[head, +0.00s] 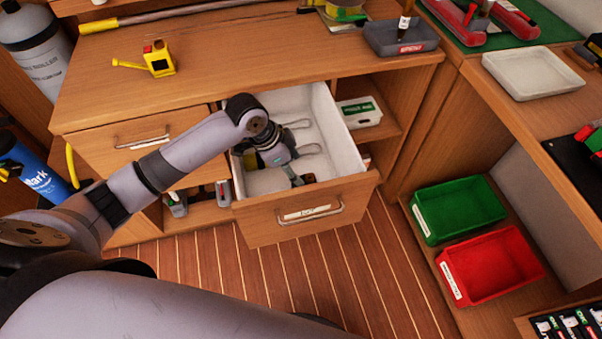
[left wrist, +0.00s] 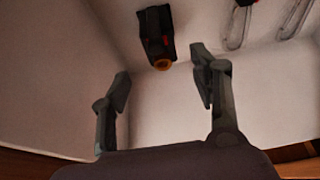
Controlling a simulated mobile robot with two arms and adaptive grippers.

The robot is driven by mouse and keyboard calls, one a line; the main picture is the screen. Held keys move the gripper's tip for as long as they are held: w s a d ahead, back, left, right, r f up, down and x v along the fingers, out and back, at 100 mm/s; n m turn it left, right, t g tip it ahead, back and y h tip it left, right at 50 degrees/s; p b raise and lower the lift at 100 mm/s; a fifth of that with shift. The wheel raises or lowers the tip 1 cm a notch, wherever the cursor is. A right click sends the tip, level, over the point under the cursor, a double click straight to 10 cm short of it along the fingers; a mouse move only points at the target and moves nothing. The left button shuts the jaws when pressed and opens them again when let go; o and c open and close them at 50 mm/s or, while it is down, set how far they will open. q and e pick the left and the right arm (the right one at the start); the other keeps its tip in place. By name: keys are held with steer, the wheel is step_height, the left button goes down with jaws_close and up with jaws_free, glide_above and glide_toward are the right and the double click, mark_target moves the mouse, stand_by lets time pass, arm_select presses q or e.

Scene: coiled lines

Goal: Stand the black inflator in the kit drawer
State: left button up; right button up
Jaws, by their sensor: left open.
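The kit drawer (head: 352,190) is pulled open, with a white interior and a wooden front. My right gripper is out of view.
Metal clips (head: 308,149) lie in the drawer and also show in the left wrist view (left wrist: 240,24). The drawer walls stand close around the gripper. A yellow tool (head: 159,60) and a grey tray (head: 401,38) are on the counter. Green (head: 459,210) and red (head: 491,266) bins are at right.

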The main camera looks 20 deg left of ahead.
arm_select(q)
steer(key=shift+v, duration=1.7)
